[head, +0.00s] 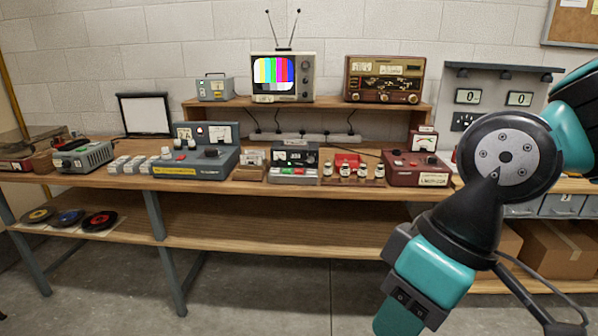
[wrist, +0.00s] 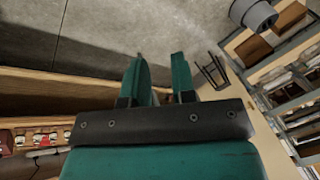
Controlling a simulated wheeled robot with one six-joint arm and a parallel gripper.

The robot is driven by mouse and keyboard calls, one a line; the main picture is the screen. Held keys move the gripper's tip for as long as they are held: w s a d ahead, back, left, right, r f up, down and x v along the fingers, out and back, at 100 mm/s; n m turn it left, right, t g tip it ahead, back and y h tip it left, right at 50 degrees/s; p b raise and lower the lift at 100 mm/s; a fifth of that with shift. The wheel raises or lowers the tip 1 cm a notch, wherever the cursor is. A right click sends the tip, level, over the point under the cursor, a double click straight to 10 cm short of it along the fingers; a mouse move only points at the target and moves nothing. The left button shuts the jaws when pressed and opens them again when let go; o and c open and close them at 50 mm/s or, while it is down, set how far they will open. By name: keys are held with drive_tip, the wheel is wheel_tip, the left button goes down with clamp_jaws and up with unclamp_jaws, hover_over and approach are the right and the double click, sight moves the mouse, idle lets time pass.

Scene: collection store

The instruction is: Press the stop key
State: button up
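A dark grey device (head: 291,157) with a small display and a row of coloured keys along its front stands near the middle of the workbench. Green and red keys show in that row, but their labels are too small to read, so I cannot tell which is the stop key. My gripper (wrist: 160,66) shows in the wrist view with its two teal fingers apart and nothing between them. It points over the grey floor, away from the device. In the head view my arm is at the right, well to the right of the device, and the fingers are not visible.
The wooden workbench (head: 200,187) also carries a blue-grey console (head: 207,158), several small jars (head: 345,170) and a red box (head: 417,167). A television (head: 283,76) and a radio (head: 384,79) stand on a raised shelf behind. The floor in front is clear.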

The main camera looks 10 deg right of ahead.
clamp_jaws()
idle(1.4)
